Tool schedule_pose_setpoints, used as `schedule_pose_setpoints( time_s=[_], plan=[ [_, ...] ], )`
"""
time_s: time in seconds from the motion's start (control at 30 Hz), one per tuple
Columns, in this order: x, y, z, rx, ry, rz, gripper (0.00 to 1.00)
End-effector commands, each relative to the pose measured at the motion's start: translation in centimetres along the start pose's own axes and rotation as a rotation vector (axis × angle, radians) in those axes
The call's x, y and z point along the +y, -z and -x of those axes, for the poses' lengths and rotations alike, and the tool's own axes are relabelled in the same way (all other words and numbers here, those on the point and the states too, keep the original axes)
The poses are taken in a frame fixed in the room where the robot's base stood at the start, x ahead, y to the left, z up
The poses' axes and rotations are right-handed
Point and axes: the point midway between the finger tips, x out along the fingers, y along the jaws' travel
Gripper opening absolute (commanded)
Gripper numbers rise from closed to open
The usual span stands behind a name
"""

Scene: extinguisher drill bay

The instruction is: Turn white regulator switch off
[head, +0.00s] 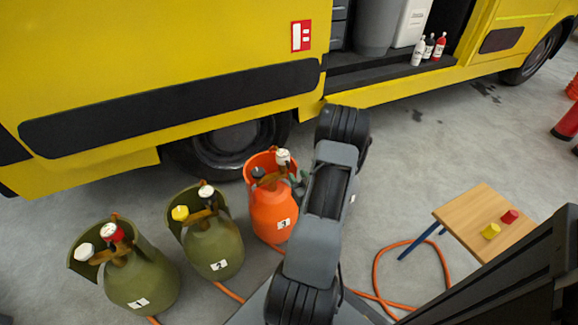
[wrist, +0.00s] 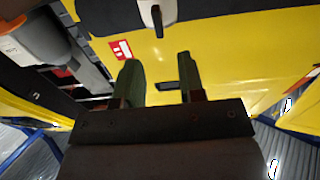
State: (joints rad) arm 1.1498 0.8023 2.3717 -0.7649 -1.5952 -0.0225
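Three numbered gas cylinders stand on the floor in the head view. The orange cylinder 3 (head: 272,213) has a white-topped knob (head: 283,157) and a dark one. The green cylinder 2 (head: 213,247) has a yellow knob (head: 180,213) and a white-topped knob (head: 206,191). The green cylinder 1 (head: 140,280) has a white knob (head: 82,250) and a red-and-white knob (head: 112,233). My gripper (head: 299,181) is beside the top right of cylinder 3, partly hidden by my arm. In the wrist view its fingers (wrist: 158,62) are apart, with nothing clearly held between them.
A yellow vehicle (head: 150,60) stands close behind the cylinders. A small wooden table (head: 470,215) at the right bears a red block (head: 509,216) and a yellow block (head: 491,231). An orange hose (head: 378,265) lies on the floor. Small bottles (head: 428,48) stand in the vehicle's doorway.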

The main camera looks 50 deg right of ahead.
Motion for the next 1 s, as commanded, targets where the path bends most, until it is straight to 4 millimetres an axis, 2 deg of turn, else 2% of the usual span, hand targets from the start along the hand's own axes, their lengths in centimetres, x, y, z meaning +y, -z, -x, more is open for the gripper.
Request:
schedule_pose_setpoints(
  time_s=[0.03, 0.2, 0.4, 0.6, 0.9, 1.0],
  plan=[
    [-0.1, -0.1, -1.1, 0.002, 0.005, 0.004, 0.36],
    [-0.1, -0.1, -3.9, 0.001, 0.003, 0.002, 0.36],
    [0.0, -0.1, -6.2, 0.0, 0.001, 0.001, 0.36],
    [0.0, 0.0, -7.1, -0.001, 0.0, 0.0, 0.36],
    [0.0, 0.0, -7.2, -0.001, -0.001, 0.0, 0.36],
    [0.0, 0.0, -7.2, -0.001, -0.001, 0.0, 0.27]
  ],
)
